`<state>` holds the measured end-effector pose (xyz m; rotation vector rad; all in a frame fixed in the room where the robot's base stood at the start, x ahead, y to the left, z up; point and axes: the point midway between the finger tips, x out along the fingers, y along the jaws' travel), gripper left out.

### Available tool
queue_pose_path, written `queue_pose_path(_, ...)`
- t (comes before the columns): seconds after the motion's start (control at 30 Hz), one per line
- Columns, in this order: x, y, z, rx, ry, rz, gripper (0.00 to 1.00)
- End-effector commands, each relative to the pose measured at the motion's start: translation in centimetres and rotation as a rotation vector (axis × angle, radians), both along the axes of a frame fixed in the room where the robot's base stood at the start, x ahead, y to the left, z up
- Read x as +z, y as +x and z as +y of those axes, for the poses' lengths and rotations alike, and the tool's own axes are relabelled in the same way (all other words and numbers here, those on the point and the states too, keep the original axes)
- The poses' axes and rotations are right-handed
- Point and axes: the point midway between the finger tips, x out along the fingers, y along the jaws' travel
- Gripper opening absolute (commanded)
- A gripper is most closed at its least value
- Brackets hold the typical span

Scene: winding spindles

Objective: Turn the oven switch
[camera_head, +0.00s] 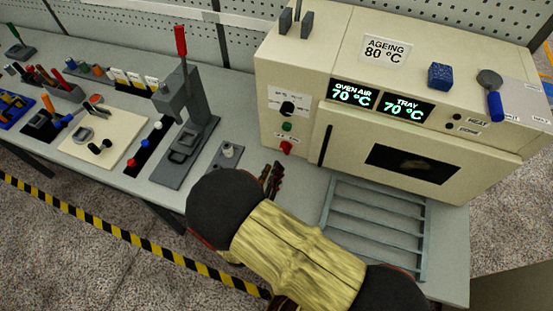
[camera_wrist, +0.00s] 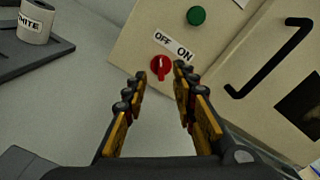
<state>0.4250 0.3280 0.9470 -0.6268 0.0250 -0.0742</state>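The oven (camera_head: 300,75) is a cream box at the back right of the bench. Its red switch (camera_head: 286,148) is low on the front panel, below a green button (camera_head: 287,127) and a black knob (camera_head: 287,108). In the wrist view the red switch (camera_wrist: 161,67) sits beside OFF and ON labels (camera_wrist: 174,46), its handle pointing roughly down in the picture. My gripper (camera_head: 272,177) is in front of and below the switch. In the wrist view its fingers (camera_wrist: 160,82) are apart, with the switch just beyond the tips between them. Nothing is held.
The oven door has a black handle (camera_wrist: 270,58). A slatted metal rack (camera_head: 377,225) lies on the bench before the oven. A lever press (camera_head: 187,120) stands to the left, with a small white spool (camera_head: 228,150) beside it. A blue block (camera_head: 440,76) is on the oven top.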

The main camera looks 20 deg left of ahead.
Motion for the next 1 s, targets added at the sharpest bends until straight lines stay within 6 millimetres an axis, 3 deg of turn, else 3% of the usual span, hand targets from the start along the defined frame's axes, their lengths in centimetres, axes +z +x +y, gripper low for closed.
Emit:
queue_pose_path(0.1, 0.0, -1.9, 0.2, 0.003, 0.000, 0.000, 0.27)
queue_pose_path(0.3, 0.0, -3.6, 0.3, 0.001, 0.000, -0.001, 0.27)
queue_pose_path(1.0, 0.0, -4.0, 0.3, -0.001, 0.001, -0.001, 0.27)
